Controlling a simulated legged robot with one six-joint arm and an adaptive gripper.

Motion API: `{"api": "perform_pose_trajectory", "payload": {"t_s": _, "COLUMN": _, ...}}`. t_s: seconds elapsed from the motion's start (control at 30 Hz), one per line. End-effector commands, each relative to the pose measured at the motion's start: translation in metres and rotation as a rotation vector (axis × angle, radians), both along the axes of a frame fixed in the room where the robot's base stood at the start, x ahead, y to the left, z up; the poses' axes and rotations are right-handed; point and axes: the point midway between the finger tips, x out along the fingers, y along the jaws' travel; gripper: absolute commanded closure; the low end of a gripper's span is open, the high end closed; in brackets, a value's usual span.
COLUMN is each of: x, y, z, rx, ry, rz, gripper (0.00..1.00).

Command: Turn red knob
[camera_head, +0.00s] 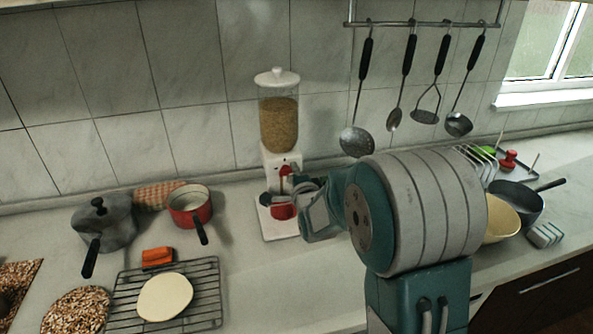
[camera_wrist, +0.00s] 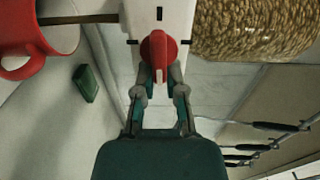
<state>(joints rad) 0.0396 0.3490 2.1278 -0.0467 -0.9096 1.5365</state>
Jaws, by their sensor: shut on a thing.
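The red knob (camera_wrist: 158,48) sits on the front of a white dispenser (camera_wrist: 183,15) in the wrist view. My gripper (camera_wrist: 158,68) is shut on the knob, with a finger on each side of it. In the head view the dispenser (camera_head: 277,77) stands against the tiled wall with a clear jar of grain on top. There the knob (camera_head: 285,170) is small, and my gripper (camera_head: 300,187) reaches it from the right. A red cup (camera_head: 283,210) stands on the dispenser's base; it also shows in the wrist view (camera_wrist: 42,28).
A grey pot (camera_head: 103,222), a red saucepan (camera_head: 190,208) and a wire rack (camera_head: 208,290) are at the left. Utensils hang from a rail (camera_head: 425,24) above. A yellow bowl (camera_head: 500,220) and a dark pan (camera_head: 520,205) are at the right.

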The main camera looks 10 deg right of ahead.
Motion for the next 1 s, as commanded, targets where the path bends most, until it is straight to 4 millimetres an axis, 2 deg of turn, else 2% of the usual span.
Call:
{"api": "perform_pose_trajectory", "payload": {"t_s": 0.03, "x": -0.0018, "y": 0.0056, "z": -0.0085, "rx": 0.008, "ry": 0.021, "rz": 0.013, "gripper": 1.0}}
{"api": "perform_pose_trajectory", "payload": {"t_s": 0.6, "x": -0.0019, "y": 0.0066, "z": -0.0084, "rx": 0.039, "ry": 0.02, "rz": 0.013, "gripper": 1.0}}
{"api": "perform_pose_trajectory", "payload": {"t_s": 0.63, "x": -0.0019, "y": 0.0066, "z": -0.0084, "rx": 0.039, "ry": 0.02, "rz": 0.013, "gripper": 0.81}}
{"api": "perform_pose_trajectory", "payload": {"t_s": 0.67, "x": -0.0019, "y": 0.0066, "z": -0.0083, "rx": 0.039, "ry": 0.02, "rz": 0.013, "gripper": 0.67}}
{"api": "perform_pose_trajectory", "payload": {"t_s": 0.7, "x": -0.0019, "y": 0.0066, "z": -0.0081, "rx": 0.039, "ry": 0.02, "rz": 0.013, "gripper": 0.5}}
{"api": "perform_pose_trajectory", "payload": {"t_s": 1.0, "x": -0.0014, "y": 0.002, "z": -0.0049, "rx": 0.043, "ry": 0.011, "rz": 0.008, "gripper": 0.5}}
